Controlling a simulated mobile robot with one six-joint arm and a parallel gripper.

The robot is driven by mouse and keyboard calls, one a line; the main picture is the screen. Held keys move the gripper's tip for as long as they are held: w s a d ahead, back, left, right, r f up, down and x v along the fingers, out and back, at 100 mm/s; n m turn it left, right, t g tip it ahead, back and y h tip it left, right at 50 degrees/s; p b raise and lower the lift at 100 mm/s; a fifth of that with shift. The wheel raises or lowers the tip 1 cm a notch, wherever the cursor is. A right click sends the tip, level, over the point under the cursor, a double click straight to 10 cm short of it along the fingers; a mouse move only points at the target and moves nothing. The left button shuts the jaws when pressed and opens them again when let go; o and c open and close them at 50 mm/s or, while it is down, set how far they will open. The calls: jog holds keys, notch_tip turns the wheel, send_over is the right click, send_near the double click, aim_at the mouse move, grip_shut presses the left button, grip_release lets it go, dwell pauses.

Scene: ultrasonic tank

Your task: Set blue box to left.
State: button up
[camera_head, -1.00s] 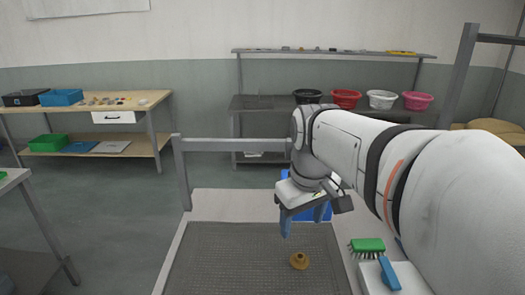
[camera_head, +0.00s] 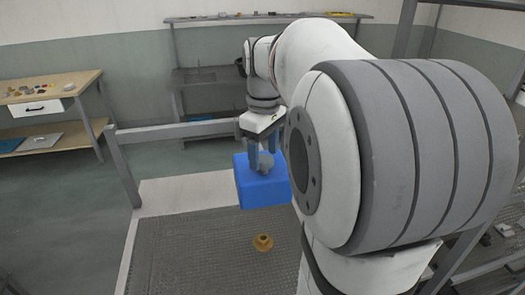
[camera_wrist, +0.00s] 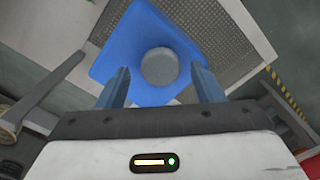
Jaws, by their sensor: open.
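The blue box (camera_head: 265,190) stands at the back of the work surface in the head view, partly hidden by my arm at its right. A round grey knob or part (camera_wrist: 159,67) is on its top. The box also fills much of the upper middle of the wrist view (camera_wrist: 121,43). My gripper (camera_head: 262,163) is open and points down at the box, with its fingers on either side of the grey knob. In the wrist view the fingertips (camera_wrist: 161,80) flank the knob with gaps. I cannot tell whether they touch the box.
A brass-coloured flanged part (camera_head: 263,242) lies on the grey mesh surface (camera_head: 190,235) in front of the box. The mesh left of it is clear. A metal rail (camera_head: 180,131) runs behind. A wooden bench (camera_head: 50,85) stands at far left.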

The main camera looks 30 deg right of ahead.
jog(key=shift+s+f, duration=0.1)
jog(key=shift+f, duration=0.3)
jog(key=shift+c, duration=0.3)
grip_shut()
jog(key=shift+a, duration=0.1)
